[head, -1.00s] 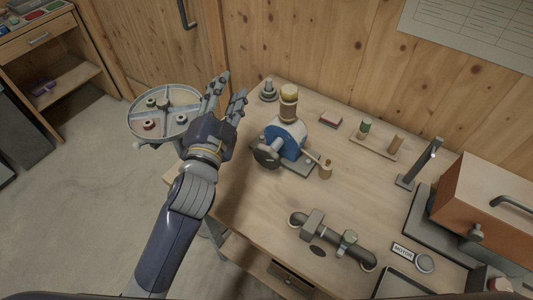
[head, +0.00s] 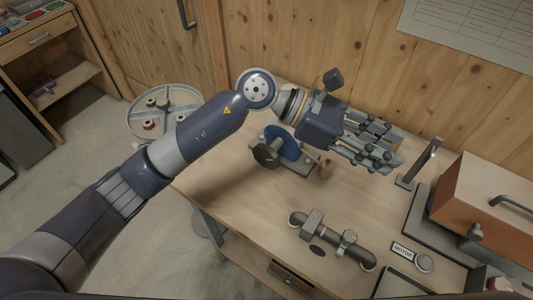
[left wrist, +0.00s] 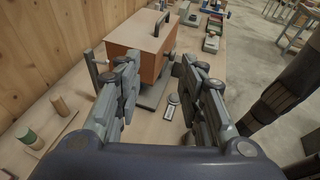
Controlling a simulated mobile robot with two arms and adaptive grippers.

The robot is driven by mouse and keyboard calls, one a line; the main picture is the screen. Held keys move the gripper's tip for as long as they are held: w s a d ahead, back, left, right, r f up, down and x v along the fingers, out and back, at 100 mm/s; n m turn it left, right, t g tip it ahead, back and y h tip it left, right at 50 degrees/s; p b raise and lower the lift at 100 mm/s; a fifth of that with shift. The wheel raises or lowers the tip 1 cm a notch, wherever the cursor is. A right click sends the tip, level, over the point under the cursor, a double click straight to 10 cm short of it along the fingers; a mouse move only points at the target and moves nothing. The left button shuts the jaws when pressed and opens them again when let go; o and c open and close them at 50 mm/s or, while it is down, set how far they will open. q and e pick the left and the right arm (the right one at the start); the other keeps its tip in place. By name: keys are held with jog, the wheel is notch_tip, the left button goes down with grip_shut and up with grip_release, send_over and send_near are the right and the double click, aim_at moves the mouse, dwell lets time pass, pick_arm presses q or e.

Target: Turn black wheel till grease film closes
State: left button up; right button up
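A small blue machine (head: 281,140) stands on the workbench, with a dark, wheel-like round part (head: 265,156) on its left side. My left arm passes over this machine and hides its top. I cannot make out a grease film. My left gripper (head: 391,148) is past the machine to the right, above the bench and apart from it. In the left wrist view my left gripper (left wrist: 160,75) has its fingers spread with nothing between them. My right gripper is not in view.
An orange-brown box (head: 495,208) with a handle stands at the right. A pipe with fittings (head: 332,241), a MOTOR label (head: 403,250) and a grey post (head: 420,163) are on the bench (head: 235,215). A round tray (head: 190,93) is at the left.

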pick_arm(q)
jog(key=w+a+f+m+t+y, duration=0.1)
jog(key=w+a+f+m+y, duration=0.1)
jog(key=w+a+f+y, duration=0.25)
jog(key=m+t+y, duration=0.2)
jog(key=t+y, duration=0.1)
jog(key=y, duration=0.6)
send_near(266, 155)
jog(key=shift+w+d+f, duration=0.35)
jog(key=shift+w+f, duration=0.05)
jog(key=shift+w+a+f+y, duration=0.1)
jog(key=shift+a+f+y, duration=0.05)
jog(key=shift+a+y, duration=0.1)
jog(key=shift+f+p, duration=0.35)
notch_tip(266, 155, down, 8)
jog(key=p, duration=0.3)
jog(key=shift+d+f, duration=0.1)
jog(key=shift+f, duration=0.8)
grip_shut()
